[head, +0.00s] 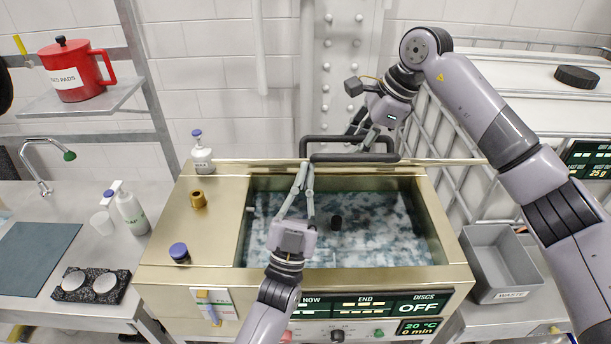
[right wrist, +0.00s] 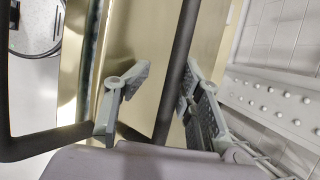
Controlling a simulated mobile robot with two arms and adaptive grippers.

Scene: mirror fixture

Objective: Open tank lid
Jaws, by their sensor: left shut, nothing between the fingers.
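The tank (head: 195,245) is a gold metal box with its basin exposed, showing mottled blue-white liquid. The tank lid (head: 450,161) stands raised at the back, seen nearly edge-on as a thin gold strip. Its black handle (head: 352,158) shows above that edge. My right gripper (head: 365,125) is behind the handle. In the right wrist view, the right gripper (right wrist: 163,80) is open, with a black handle bar (right wrist: 178,65) between its spread fingers and the gold lid face (right wrist: 150,40) beyond. My left gripper (head: 305,172) is shut and empty over the basin, tips just below the handle.
A small black cylinder (head: 336,222) is in the basin. A grey waste bin (head: 500,262) is to the right. A shelf holds a red jug (head: 75,70).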

